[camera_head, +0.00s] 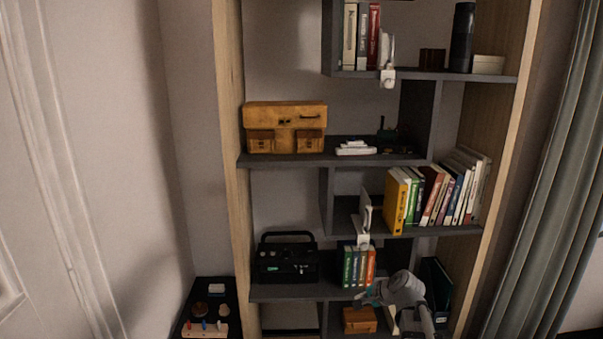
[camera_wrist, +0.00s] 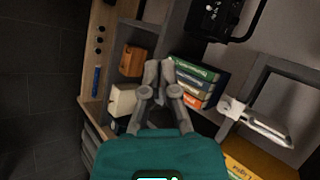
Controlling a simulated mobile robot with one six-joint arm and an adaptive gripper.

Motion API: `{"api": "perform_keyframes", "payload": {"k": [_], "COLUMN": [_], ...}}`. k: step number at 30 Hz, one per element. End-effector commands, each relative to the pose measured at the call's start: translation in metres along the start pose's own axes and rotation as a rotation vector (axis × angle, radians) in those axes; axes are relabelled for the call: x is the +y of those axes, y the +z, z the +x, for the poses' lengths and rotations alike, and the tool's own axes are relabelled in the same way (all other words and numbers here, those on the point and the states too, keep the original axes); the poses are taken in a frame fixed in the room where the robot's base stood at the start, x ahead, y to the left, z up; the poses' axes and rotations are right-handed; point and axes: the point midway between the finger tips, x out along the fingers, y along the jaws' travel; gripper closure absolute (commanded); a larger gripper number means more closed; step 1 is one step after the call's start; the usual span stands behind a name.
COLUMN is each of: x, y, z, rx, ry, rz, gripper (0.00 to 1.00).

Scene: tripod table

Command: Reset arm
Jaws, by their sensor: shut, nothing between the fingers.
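My gripper (camera_wrist: 159,68) is shut and empty, its two fingers close together in the wrist view. It points toward the lower shelves, near several green, white and orange books (camera_wrist: 194,82) and a small brown box (camera_wrist: 132,61). In the head view my arm is at the lower right of the bookshelf, with my gripper (camera_head: 366,294) in front of the shelf. It is close to the upright books (camera_head: 358,266) and above the brown box (camera_head: 360,320). I cannot tell whether it touches the shelf.
The tall bookshelf (camera_head: 231,200) holds a tan case (camera_head: 286,115), a black radio (camera_head: 287,262) and a row of leaning books (camera_head: 440,194). White bookends (camera_head: 363,238) stick out at shelf edges. A dark table (camera_head: 180,325) with small items stands lower left. A curtain (camera_head: 540,190) hangs right.

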Motion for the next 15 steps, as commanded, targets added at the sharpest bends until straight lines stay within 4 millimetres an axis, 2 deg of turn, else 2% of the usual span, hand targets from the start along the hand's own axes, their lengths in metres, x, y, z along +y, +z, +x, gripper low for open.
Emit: {"api": "perform_keyframes", "payload": {"k": [1, 6, 12, 15], "x": [0.013, 0.058, 0.106, 0.121], "y": [0.018, 0.059, 0.091, 0.1], "z": [-0.004, -0.015, -0.041, -0.054], "rx": [-0.015, -0.083, -0.193, -0.242], "ry": [0.067, 0.308, 0.571, 0.667], "rz": [-0.093, -0.412, -0.727, -0.831], "gripper": [1.0, 1.0, 1.0, 1.0]}}
